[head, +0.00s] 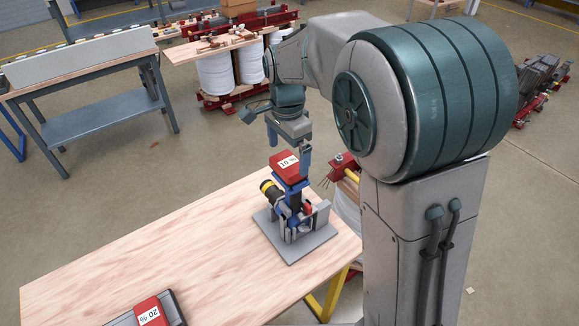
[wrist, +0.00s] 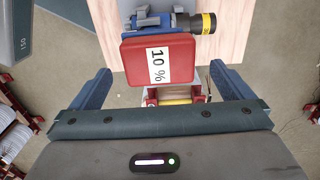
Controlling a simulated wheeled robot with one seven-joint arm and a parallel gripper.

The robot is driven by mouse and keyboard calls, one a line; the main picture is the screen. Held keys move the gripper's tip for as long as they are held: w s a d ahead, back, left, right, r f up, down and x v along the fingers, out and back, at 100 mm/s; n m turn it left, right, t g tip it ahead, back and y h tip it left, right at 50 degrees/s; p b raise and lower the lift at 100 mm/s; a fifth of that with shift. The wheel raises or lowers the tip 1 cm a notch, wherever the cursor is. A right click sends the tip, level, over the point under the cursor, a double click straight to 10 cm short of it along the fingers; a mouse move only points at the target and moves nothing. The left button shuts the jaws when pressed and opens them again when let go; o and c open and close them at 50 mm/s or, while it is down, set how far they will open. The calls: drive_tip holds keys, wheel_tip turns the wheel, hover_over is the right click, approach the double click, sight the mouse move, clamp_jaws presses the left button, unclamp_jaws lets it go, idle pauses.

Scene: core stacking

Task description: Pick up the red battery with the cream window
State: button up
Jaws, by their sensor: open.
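A red battery (head: 282,171) with a pale label reading "10 %" sits on top of a blue and black tool (head: 293,207), which stands on a grey base plate (head: 296,249) on the wooden table. The battery shows upper centre in the wrist view (wrist: 135,66). A second red battery (head: 148,307) marked "20 %" lies at the table's front. The pale patches look white; I cannot tell which is the cream window. My gripper (head: 288,152) is open and empty above the "10 %" battery. In the wrist view its blue fingers (wrist: 158,80) are wide apart, either side of the battery's near edge.
The wooden table (head: 190,250) is clear between the two batteries. A dark tray (head: 178,308) is under the "20 %" battery. A red fixture with a yellow bar (head: 345,166) stands close behind the table's right end. Another workbench (head: 95,65) is at back left.

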sight(288, 161)
wheel_tip(288, 161, down, 4)
drive_tip(key=shift+f, duration=0.1)
drive_tip(key=c, duration=1.2)
drive_tip(key=shift+r, duration=0.25)
